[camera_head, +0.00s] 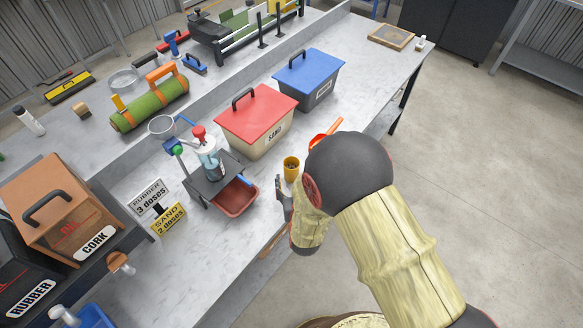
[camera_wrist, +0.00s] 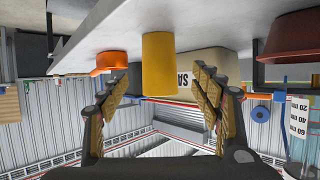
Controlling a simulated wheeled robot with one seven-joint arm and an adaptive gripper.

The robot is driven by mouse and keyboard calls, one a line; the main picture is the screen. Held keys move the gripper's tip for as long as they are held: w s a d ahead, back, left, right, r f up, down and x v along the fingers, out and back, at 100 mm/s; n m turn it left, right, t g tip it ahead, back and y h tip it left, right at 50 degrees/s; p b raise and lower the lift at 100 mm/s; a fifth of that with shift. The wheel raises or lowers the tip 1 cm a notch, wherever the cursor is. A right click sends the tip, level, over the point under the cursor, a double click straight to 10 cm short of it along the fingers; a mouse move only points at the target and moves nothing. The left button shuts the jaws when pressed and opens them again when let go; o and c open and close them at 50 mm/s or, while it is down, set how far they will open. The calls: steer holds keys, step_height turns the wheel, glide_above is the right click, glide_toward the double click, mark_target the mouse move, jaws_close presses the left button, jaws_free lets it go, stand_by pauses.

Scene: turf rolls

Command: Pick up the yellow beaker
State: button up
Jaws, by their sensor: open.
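The yellow beaker (camera_head: 291,170) stands upright on the grey bench near its front edge, to the right of the dark red tray (camera_head: 236,200). In the upside-down wrist view the beaker (camera_wrist: 158,65) shows in the middle, ahead of and between the two spread fingers. My gripper (camera_head: 283,190) is low at the bench edge, just on the near side of the beaker; my arm hides part of it. In the wrist view the gripper (camera_wrist: 162,90) is open, and nothing is clamped in it.
An orange scoop (camera_head: 318,140) lies right beside the beaker. Behind stand the red-lidded SAND box (camera_head: 258,125) and a blue-lidded box (camera_head: 310,78). A dosing stand (camera_head: 213,185) with a bottle is to the left.

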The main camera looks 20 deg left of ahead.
steer(key=shift+f+b+x, duration=0.1)
steer(key=shift+b+x, duration=0.2)
steer(key=shift+x, duration=1.6)
steer(key=shift+f+b+x, duration=0.15)
steer(key=shift+b+x, duration=0.15)
steer(key=shift+x, duration=1.65)
steer(key=shift+s, duration=0.1)
steer(key=c, duration=0.3)
steer(key=c, duration=1.1)
steer(key=shift+r, duration=0.1)
steer(key=shift+r, duration=0.6)
steer(key=s+r+p, duration=0.1)
steer(key=s+r, duration=0.3)
steer(key=s+d+r+p, duration=0.1)
steer(key=s+r, duration=0.2)
steer(key=s, duration=0.2)
steer(key=s+d+r+p, duration=0.1)
steer(key=s+r, duration=0.3)
steer(key=s, duration=0.1)
steer(key=shift+r, duration=0.35)
